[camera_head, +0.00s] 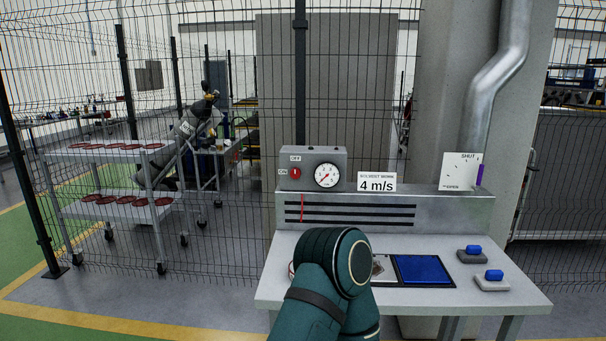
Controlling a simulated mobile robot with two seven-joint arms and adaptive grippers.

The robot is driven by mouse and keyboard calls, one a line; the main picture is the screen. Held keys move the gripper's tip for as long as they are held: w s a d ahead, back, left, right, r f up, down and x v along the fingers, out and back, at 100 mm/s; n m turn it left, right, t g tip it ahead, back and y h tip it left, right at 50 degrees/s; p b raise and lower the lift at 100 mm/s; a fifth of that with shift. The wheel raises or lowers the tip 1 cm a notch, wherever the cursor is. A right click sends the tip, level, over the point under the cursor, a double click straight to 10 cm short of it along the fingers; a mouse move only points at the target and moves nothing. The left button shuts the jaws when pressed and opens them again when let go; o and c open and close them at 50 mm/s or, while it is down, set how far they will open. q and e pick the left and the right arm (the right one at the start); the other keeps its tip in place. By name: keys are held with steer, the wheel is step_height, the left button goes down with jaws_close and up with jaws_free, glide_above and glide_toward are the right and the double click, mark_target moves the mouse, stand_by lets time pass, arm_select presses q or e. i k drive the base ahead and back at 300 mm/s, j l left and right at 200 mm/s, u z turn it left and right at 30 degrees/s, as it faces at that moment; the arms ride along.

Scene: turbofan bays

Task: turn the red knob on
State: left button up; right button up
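The red knob (295,173) is on the front of a grey control box (339,157), left of a round white gauge (326,176). An OFF label (295,158) is above the knob and an ON label (283,172) is at its left. A small pale mark on the knob looks upright, toward OFF, but is too small to be sure. One of my dark green arms rises at the bottom centre, in front of the bench and below the box. No gripper of mine shows, and nothing covers the knob.
The box stands on a slotted metal hood (460,212) behind a white bench (275,270). A "4 m/s" sign (376,182) and a SHUT/OPEN plate (460,171) with a purple lever (480,175) are to the right. A blue mat (422,269) and two blue-topped blocks are on the bench.

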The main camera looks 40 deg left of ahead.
mark_target(294, 172)
steer(key=j, duration=0.4)
steer(key=k+j+z, duration=0.1)
steer(key=j, duration=0.25)
steer(key=k+j, duration=0.15)
steer(key=j, duration=0.25)
steer(key=j+z, duration=0.1)
steer(key=j, duration=0.25)
steer(key=k+j+z, duration=0.1)
steer(key=j, duration=0.3)
steer(key=k, duration=0.05)
